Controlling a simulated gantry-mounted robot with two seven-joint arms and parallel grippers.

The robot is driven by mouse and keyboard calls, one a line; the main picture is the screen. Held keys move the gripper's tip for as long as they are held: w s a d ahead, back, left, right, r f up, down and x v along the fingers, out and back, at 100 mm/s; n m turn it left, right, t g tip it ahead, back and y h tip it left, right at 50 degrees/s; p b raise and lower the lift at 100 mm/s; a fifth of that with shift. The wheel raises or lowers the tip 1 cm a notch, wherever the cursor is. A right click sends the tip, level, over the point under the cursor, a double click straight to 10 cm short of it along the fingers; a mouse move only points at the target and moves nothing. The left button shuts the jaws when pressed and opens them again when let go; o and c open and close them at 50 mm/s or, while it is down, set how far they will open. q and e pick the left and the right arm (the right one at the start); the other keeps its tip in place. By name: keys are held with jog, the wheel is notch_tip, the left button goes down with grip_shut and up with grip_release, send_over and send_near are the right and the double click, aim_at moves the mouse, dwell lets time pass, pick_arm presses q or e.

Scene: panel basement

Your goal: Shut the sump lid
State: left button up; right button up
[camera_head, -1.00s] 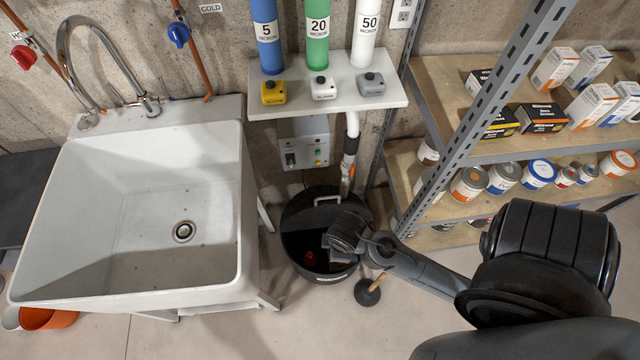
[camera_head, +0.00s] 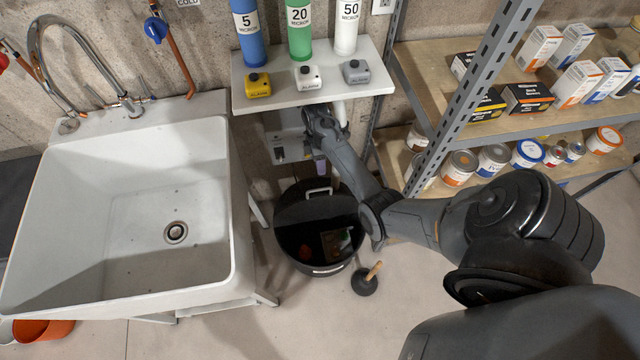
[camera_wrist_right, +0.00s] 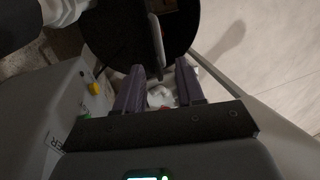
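The sump (camera_head: 322,268) is a round black basin on the floor, open at the top, with dark contents inside. Its black lid (camera_head: 292,208) appears raised at the back, with a pale handle (camera_head: 318,191). In the wrist view the handle (camera_wrist_right: 156,42) shows as a pale bar just beyond my fingertips. My right gripper (camera_wrist_right: 160,72) is open, its two purple fingers apart, with no lid or handle between them. My left gripper is not in view.
A white shelf (camera_head: 300,100) with alarm boxes and a control box (camera_head: 283,150) are close to my right wrist. A white sink (camera_head: 60,200) stands left, metal shelving (camera_head: 450,120) right. A plunger (camera_head: 366,280) stands on the floor beside the sump.

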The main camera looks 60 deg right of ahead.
aim_at(321, 189)
jog(key=b+x, duration=0.3)
jog(key=x, duration=0.7)
jog(key=shift+w+f+b, duration=0.2)
jog(key=shift+b, duration=0.15)
jog(key=shift+a, duration=0.1)
grip_shut()
